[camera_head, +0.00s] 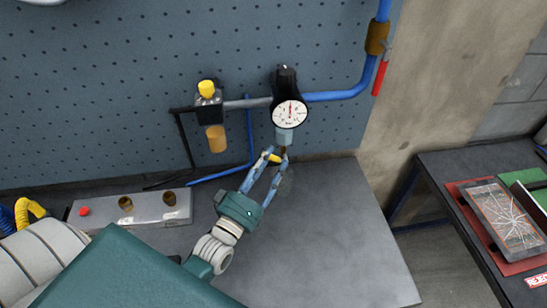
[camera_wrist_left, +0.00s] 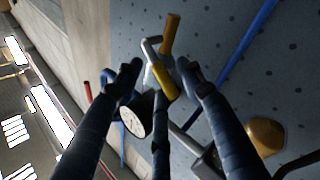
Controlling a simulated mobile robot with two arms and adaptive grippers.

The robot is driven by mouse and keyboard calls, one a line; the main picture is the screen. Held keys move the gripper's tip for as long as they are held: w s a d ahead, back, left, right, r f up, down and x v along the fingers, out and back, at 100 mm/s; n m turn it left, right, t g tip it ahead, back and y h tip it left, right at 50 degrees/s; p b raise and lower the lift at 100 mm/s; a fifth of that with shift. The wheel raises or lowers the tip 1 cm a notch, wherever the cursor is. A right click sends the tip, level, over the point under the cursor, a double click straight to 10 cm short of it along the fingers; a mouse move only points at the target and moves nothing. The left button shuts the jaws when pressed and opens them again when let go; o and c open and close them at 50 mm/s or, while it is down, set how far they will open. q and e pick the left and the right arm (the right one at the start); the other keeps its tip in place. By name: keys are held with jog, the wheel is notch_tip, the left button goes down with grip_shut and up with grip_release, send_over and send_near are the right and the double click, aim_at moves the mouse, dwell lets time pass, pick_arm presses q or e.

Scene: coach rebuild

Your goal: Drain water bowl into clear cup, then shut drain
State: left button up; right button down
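A round white gauge (camera_head: 290,113) sits on the pipe unit on the pegboard, with a small blue-grey bowl (camera_head: 285,137) below it. A yellow drain lever (camera_head: 274,158) shows under that bowl; in the left wrist view the yellow lever (camera_wrist_left: 161,80) lies between the fingertips. My left gripper (camera_head: 277,153) reaches up to it with its fingers spread on both sides; I see no firm grip. A faint clear shape, perhaps the clear cup (camera_head: 286,183), stands just right of the fingers, partly hidden. My right gripper is not in view.
An amber bowl (camera_head: 216,139) with a yellow knob (camera_head: 206,88) above hangs left of the gauge. A red valve handle (camera_head: 379,78) is on the blue pipe (camera_head: 340,96). A metal block (camera_head: 131,208) lies left on the grey bench (camera_head: 330,250), whose right part is clear.

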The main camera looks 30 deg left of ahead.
pick_arm(q)
jog(key=s+f, duration=0.2)
jog(key=s, duration=0.8)
jog(key=shift+a, duration=0.15)
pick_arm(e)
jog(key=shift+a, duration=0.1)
